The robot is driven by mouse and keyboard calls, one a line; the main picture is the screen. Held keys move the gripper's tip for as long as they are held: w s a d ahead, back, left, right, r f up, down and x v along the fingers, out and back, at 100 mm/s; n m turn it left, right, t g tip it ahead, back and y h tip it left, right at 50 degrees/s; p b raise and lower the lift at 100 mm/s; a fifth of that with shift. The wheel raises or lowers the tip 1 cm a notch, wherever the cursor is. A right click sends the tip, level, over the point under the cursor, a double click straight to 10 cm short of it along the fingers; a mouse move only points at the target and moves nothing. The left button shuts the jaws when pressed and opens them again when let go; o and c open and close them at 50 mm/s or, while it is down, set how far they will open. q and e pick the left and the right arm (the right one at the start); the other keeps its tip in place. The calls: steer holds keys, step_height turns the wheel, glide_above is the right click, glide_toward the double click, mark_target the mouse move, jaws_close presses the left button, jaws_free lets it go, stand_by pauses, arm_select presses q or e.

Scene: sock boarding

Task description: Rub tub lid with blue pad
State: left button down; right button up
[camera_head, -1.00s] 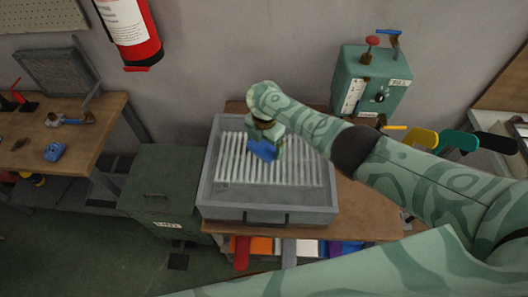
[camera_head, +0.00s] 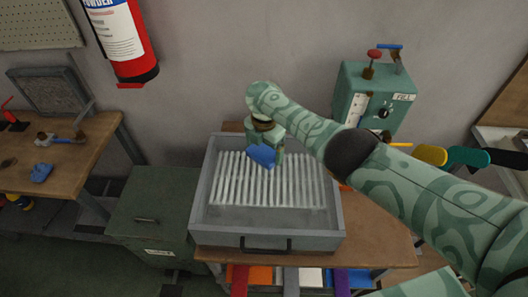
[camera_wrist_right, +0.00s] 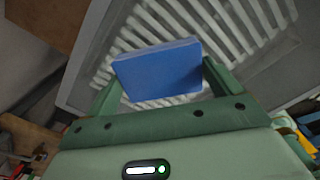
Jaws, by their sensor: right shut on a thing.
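The blue pad (camera_head: 261,156) is held in my right gripper (camera_head: 264,150), over the back part of a grey open tray (camera_head: 265,238) with pale ribs inside. In the right wrist view the pad (camera_wrist_right: 158,72) sits between the two fingers, with the ribs behind it. I cannot tell whether it touches them. A dark green tub (camera_head: 150,222) with a flat lid (camera_head: 150,200) and a handle stands left of the tray. Its label is too small to read. The pad is well to the right of this lid. My left gripper is out of view.
The tray stands on a wooden bench (camera_head: 385,240). A green box (camera_head: 372,100) with levers stands behind right, with coloured handles (camera_head: 430,155) near my arm. A left bench (camera_head: 75,170) holds a small blue object (camera_head: 41,172). A red extinguisher (camera_head: 122,40) hangs behind.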

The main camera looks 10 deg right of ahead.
steer(key=shift+r, duration=0.15)
step_height(320, 180, up, 6)
steer(key=p, duration=0.5)
step_height(320, 180, up, 3)
steer(key=p, duration=0.2)
steer(key=shift+p, duration=0.35)
